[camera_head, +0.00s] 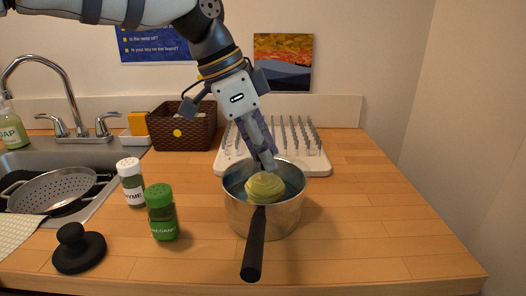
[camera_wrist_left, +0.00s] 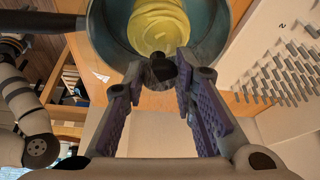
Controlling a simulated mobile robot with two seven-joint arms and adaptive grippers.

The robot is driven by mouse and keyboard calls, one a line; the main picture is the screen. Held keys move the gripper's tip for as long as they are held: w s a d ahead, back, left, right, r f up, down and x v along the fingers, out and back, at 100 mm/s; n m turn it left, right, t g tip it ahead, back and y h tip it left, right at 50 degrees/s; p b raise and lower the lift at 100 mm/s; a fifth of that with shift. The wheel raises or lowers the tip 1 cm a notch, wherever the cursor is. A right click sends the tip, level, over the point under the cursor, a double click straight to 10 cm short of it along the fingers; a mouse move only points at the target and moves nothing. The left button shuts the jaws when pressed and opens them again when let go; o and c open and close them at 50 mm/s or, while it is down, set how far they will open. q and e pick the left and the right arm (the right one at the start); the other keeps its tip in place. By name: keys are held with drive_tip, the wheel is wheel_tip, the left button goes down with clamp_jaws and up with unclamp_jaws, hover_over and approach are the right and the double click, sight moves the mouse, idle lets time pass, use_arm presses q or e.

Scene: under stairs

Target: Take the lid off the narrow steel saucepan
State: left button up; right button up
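The steel saucepan (camera_head: 262,217) stands on the counter, its black handle (camera_head: 254,243) pointing toward me. A ringed yellow-green thing (camera_head: 265,188) shows within its rim against a teal surface. I cannot tell whether a see-through lid covers it. The pan rim (camera_wrist_left: 222,32) and yellow-green thing (camera_wrist_left: 158,25) also show in the left wrist view. My left gripper (camera_head: 268,164) points down over the pan. In the left wrist view its fingers (camera_wrist_left: 160,72) stand apart, with a small dark piece between the tips; I cannot tell if they grip it. My right gripper is not in view.
A black knobbed disc (camera_head: 79,250), a green-capped shaker (camera_head: 162,214) and a white-capped shaker (camera_head: 131,183) stand left of the pan. A pegged white rack (camera_head: 314,164) is close behind, beside a brown basket (camera_head: 184,132). The counter to the right (camera_head: 390,220) is clear.

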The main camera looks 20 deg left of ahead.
use_arm(q)
drive_tip(key=shift+f, duration=0.5)
clamp_jaws()
drive_tip(key=shift+r, duration=0.1)
drive_tip(key=shift+w+r, duration=0.1)
drive_tip(key=shift+r, duration=1.15)
drive_tip(key=shift+r, duration=3.05)
